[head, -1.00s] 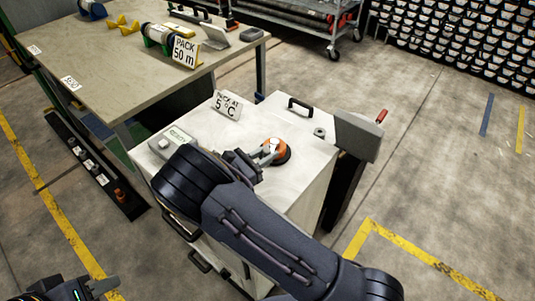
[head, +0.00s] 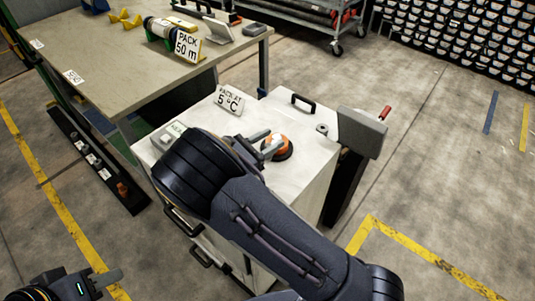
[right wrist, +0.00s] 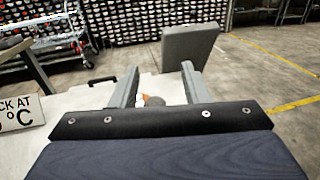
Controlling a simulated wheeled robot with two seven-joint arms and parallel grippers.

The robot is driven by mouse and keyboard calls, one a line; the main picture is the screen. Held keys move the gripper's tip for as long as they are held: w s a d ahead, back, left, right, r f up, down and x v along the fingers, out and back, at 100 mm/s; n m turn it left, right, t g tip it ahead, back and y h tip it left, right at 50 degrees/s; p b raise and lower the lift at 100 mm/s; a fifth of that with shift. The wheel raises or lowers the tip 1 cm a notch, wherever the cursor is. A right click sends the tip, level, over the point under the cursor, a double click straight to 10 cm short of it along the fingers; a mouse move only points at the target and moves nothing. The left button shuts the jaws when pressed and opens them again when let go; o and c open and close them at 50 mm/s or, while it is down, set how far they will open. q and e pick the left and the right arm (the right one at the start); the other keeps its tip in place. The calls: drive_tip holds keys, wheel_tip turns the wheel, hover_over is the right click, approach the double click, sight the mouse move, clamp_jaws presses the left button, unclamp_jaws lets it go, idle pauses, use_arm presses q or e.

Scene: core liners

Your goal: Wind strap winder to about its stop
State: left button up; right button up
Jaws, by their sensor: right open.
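A round orange-and-black device with a pale top piece (head: 277,149), which looks like the strap winder, sits on the white cabinet top (head: 300,125). My right gripper (head: 264,140) is open at its far-left side, with its fingers pointing toward it. In the right wrist view my right gripper's fingers (right wrist: 160,85) stand apart. A bit of the orange device (right wrist: 152,100) shows between them, mostly hidden by the gripper body. I cannot tell whether the fingers touch it. My left gripper (head: 108,281) is at the lower left, away from the cabinet; its jaw opening is unclear.
A "PACK AT 5 °C" sign (head: 229,99) and a black handle (head: 303,103) are on the cabinet top. A workbench (head: 120,60) is behind left. Open floor lies to the right.

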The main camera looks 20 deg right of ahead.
drive_tip(key=s+a+r, duration=0.4)
drive_tip(key=s+r, duration=0.4)
drive_tip(key=s, duration=0.4)
drive_tip(key=shift+a+r, duration=0.2)
drive_tip(key=shift+a, duration=0.05)
